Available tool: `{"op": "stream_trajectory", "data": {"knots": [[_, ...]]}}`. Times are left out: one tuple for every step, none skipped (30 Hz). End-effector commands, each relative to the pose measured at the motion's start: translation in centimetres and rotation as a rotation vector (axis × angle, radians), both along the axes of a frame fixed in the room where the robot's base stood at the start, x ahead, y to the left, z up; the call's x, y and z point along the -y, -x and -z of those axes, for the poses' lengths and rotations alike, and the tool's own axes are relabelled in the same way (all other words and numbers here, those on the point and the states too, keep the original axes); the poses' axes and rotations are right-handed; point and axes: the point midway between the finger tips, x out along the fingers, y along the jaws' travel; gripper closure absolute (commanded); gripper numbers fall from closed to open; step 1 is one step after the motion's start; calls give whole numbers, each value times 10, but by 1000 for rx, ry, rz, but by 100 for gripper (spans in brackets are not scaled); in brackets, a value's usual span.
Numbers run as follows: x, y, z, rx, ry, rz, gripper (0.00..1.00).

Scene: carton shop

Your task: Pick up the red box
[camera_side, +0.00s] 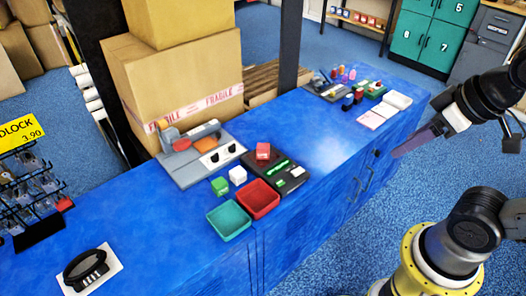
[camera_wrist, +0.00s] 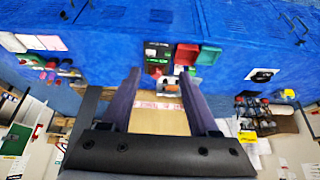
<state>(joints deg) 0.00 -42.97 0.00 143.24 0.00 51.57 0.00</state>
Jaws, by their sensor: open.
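The small red box (camera_side: 263,151) sits on a black tray (camera_side: 285,165) near the middle of the blue counter. In the wrist view, which looks upside down, the red box (camera_wrist: 156,71) shows small, between the fingertips in the picture but well beyond them. My gripper (camera_side: 412,145) is open and empty at the right of the side view, high and well apart from the box. The wrist view shows both fingers of my gripper (camera_wrist: 160,76) spread apart.
A red bin (camera_side: 259,199) and a teal bin (camera_side: 229,222) stand in front of the box. A grey machine (camera_side: 184,157) and large cartons (camera_side: 178,85) stand behind. The counter to the right has bare room.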

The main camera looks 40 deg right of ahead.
Motion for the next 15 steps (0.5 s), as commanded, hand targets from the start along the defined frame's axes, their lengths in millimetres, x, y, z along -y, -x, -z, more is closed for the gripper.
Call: {"op": "stream_trajectory", "data": {"knots": [[0,0,0,0,0,0,28],[0,0,0,0,0,0,23],[0,0,0,0,0,0,15],[0,0,0,0,0,0,12],[0,0,0,0,0,0,12],[0,0,0,0,0,0,12],[0,0,0,0,0,0,12],[0,0,0,0,0,0,12],[0,0,0,0,0,0,12],[0,0,0,0,0,0,12],[0,0,0,0,0,0,12],[0,0,0,0,2,-4,12],[0,0,0,0,7,-12,12],[0,0,0,0,13,-25,12],[0,0,0,-1,28,-52,12]]}}
